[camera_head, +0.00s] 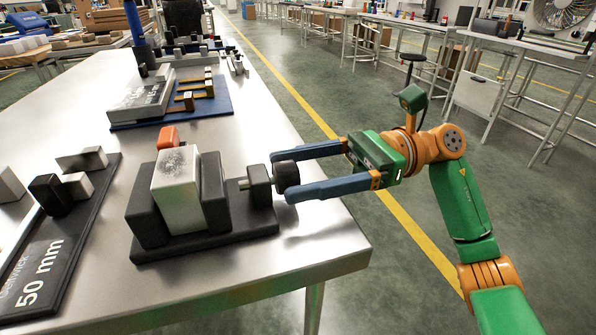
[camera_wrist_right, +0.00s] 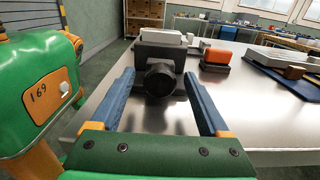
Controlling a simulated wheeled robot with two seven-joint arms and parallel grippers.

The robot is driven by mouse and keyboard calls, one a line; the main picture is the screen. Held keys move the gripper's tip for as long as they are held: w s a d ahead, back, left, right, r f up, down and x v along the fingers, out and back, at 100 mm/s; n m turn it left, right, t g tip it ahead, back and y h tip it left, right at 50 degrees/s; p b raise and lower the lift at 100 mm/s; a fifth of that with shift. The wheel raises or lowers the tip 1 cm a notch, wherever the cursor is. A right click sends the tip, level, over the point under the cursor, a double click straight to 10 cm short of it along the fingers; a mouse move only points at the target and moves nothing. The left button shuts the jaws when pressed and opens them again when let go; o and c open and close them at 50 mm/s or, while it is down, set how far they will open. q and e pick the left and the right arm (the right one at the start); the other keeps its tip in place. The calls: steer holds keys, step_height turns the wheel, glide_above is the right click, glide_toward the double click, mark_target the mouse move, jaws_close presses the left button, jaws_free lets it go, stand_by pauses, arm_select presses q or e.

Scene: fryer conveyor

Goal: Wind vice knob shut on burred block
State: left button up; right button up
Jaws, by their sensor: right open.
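The dark vice (camera_head: 208,243) stands on the steel table near its front right edge. A light metal block (camera_head: 178,192) with a speckled, burred top sits upright between its two dark jaws. The black vice knob (camera_head: 286,176) sticks out on the right side of the vice. My right gripper (camera_head: 289,173) is open, with one blue finger on each side of the knob. In the right wrist view the knob (camera_wrist_right: 160,77) lies between the fingertips, with gaps visible on both sides. My left gripper is not in view.
An orange block (camera_head: 167,137) sits behind the vice. A dark plate marked 50 mm (camera_head: 45,262) with several blocks lies to the left. A blue mat (camera_head: 215,107) with small parts lies further back. The table's right edge is close by, with open floor beyond.

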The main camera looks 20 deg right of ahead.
jaws_close()
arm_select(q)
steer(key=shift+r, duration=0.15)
arm_select(e)
steer(key=shift+m, duration=0.3)
steer(key=shift+p, duration=0.3)
steer(key=shift+r+m, duration=0.1)
steer(key=shift+m, duration=0.4)
steer(key=m+p, duration=0.2)
steer(key=m, duration=0.1)
steer(key=shift+w, duration=0.1)
steer(key=m+p, duration=0.3)
steer(key=m, duration=0.1)
arm_select(q)
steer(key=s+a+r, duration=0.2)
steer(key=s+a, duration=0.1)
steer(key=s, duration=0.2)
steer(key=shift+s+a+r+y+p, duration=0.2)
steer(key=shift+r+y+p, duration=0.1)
steer(key=shift+p, duration=0.15)
arm_select(e)
steer(key=shift+m, duration=0.9)
steer(key=shift+f, duration=0.2)
